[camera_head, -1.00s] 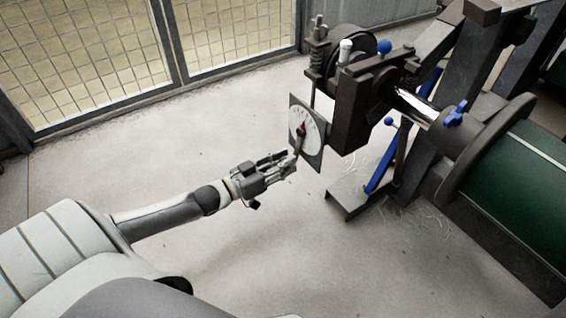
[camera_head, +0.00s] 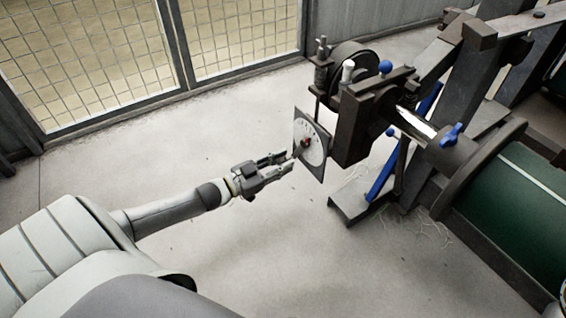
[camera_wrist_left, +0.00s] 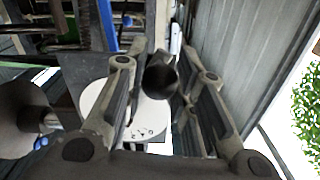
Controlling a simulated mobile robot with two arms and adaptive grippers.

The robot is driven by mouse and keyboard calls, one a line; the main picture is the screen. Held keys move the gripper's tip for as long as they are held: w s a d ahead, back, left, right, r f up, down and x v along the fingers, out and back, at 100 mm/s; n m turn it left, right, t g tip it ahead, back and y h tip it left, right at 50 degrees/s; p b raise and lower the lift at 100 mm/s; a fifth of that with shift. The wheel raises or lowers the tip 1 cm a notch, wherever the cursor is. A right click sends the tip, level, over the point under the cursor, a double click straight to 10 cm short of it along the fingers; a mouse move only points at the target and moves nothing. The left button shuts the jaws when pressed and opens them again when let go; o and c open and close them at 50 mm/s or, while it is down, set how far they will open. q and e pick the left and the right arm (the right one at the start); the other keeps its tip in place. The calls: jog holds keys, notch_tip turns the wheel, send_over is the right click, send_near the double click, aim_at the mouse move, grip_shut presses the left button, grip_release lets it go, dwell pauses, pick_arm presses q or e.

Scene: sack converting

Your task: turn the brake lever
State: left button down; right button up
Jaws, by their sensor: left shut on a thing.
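The brake lever (camera_head: 299,151) is a short dark bar with a red hub on the square plate with a white round dial (camera_head: 315,152). It points down and left from the hub in the head view. My left gripper (camera_head: 287,163) reaches it from the left and is shut on its outer end. In the left wrist view, the lever's dark round end (camera_wrist_left: 160,78) sits between the two fingers, with the white dial (camera_wrist_left: 97,103) behind. The fingers hide part of the lever in the head view. My right gripper is not in view.
The dial is on a dark brake stand (camera_head: 362,120) with a blue ball knob (camera_head: 385,67). A green roll (camera_head: 520,205) lies to the right. A mesh fence (camera_head: 90,60) stands at the back left. The floor around my left arm is clear.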

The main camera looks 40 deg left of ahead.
pick_arm(q)
jog(key=c, duration=1.2)
grip_release()
jog(key=shift+s, duration=0.1)
jog(key=v, duration=1.2)
jog(key=shift+a, duration=0.1)
